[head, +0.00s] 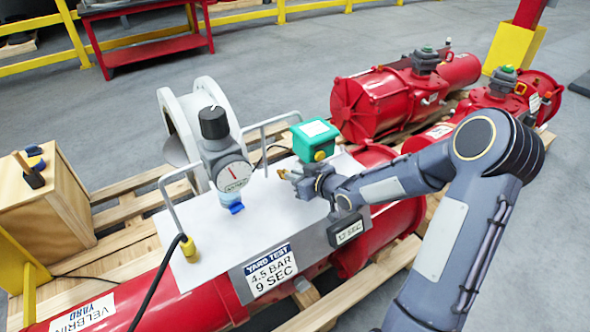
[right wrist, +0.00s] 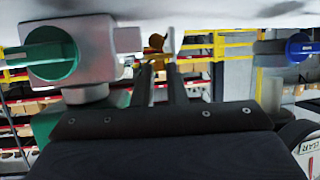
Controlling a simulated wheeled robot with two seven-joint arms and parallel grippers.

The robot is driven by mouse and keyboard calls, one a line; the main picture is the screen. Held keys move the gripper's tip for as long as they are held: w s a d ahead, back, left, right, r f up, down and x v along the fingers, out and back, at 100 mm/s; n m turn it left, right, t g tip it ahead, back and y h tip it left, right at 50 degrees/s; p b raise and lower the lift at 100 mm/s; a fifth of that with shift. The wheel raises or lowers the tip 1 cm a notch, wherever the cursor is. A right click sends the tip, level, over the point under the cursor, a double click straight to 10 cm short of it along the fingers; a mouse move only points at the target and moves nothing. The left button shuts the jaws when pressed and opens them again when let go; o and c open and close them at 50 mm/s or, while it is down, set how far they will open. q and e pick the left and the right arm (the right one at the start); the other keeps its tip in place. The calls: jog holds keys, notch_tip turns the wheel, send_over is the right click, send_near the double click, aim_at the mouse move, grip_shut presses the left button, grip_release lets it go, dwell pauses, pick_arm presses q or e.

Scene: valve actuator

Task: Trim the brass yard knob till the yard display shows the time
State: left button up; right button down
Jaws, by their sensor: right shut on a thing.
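The brass yard knob (head: 283,173) shows as a small piece at the tips of my right gripper (head: 293,175), on the white plate beside the green box. My right gripper is shut on it, and its fingers hide most of it. In the right wrist view, a brass piece (right wrist: 155,43) shows at the far end of my two dark fingers (right wrist: 160,70). The yard display (head: 349,232) is a small grey box on the plate's right side; its small text seems to read 12 SEC. The yard test placard (head: 270,273) reads 4.5 BAR, 9 SEC. My left gripper is not in view.
A gauge with a black knob (head: 214,122) stands on the plate, left of my gripper. Metal handles (head: 275,128) rise near it. The green box (head: 315,138) with a yellow knob sits just behind my gripper. Red actuators (head: 400,98) lie behind. A wooden box (head: 50,205) stands left.

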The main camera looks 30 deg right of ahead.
dwell(0.3)
jog(key=c, duration=1.7)
grip_release()
jog(key=shift+c, duration=0.2)
jog(key=shift+d, duration=0.1)
jog(key=p+v, duration=0.2)
jog(key=v, duration=0.5)
jog(key=shift+r, duration=0.1)
jog(key=shift+s+d+r, duration=0.1)
jog(key=shift+s+d, duration=0.05)
jog(key=shift+s, duration=0.2)
jog(key=shift+o, duration=0.5)
